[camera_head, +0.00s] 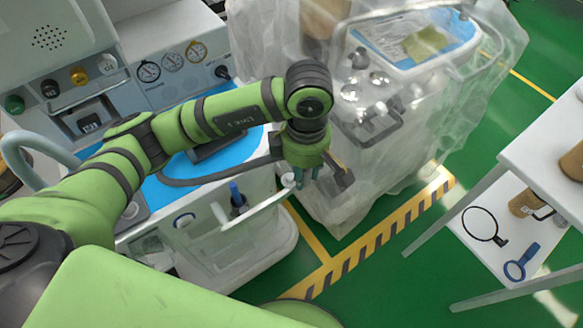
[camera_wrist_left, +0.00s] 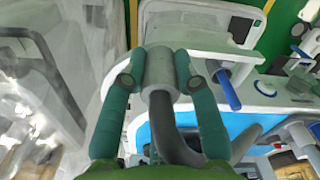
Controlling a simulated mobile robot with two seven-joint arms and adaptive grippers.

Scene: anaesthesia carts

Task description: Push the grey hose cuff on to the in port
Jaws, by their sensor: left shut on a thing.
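My left gripper (camera_head: 312,176) hangs in front of the nearer cart, between it and the plastic-covered cart. In the left wrist view its two green fingers (camera_wrist_left: 157,74) are shut on the grey hose cuff (camera_wrist_left: 158,72), one on each side. The dark hose (camera_wrist_left: 168,130) runs from the cuff toward the wrist; in the head view the hose (camera_head: 195,182) trails left across the cart. The cuff is mostly hidden by the fingers in the head view. I cannot pick out the in port with certainty in either view. My right gripper is out of view.
The nearer cart (camera_head: 262,240) has a white rail and an upright blue-topped piece (camera_head: 237,194) near the gripper. The plastic-covered cart (camera_head: 420,150) stands close on the right. A white table (camera_head: 545,130) is at the far right. Green floor lies between.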

